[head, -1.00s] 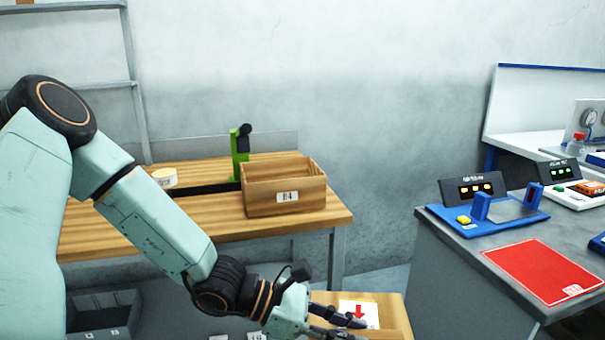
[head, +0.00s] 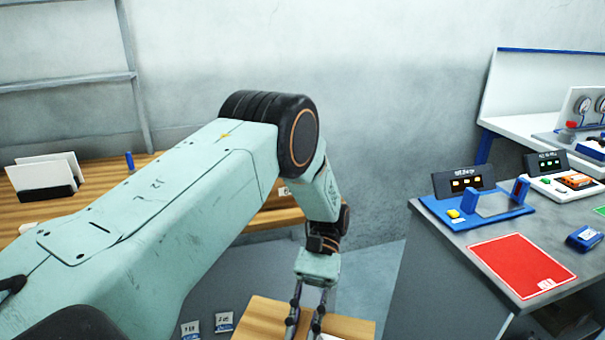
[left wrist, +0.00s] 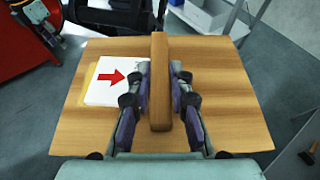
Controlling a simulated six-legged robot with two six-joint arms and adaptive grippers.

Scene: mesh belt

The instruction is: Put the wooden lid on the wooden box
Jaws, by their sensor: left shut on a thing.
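The wooden lid (head: 258,322) is a flat brown board at the bottom edge of the head view, partly cut off. In the left wrist view the lid (left wrist: 225,105) shows nearly whole, with a raised wooden bar handle (left wrist: 160,60) across its middle and a white card with a red arrow (left wrist: 108,82). My left gripper (head: 303,325) points down at the lid; in the left wrist view its fingers (left wrist: 161,78) are shut on both sides of the handle. The wooden box (head: 287,202) is mostly hidden behind my left arm; a bit of its labelled front shows. My right gripper is out of view.
A wooden bench (head: 100,192) with a white card holder (head: 45,180) stands at the left. A grey counter (head: 440,232) at the right carries a blue device (head: 475,213) and a red mat (head: 520,264). Grey floor (head: 372,265) shows between them.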

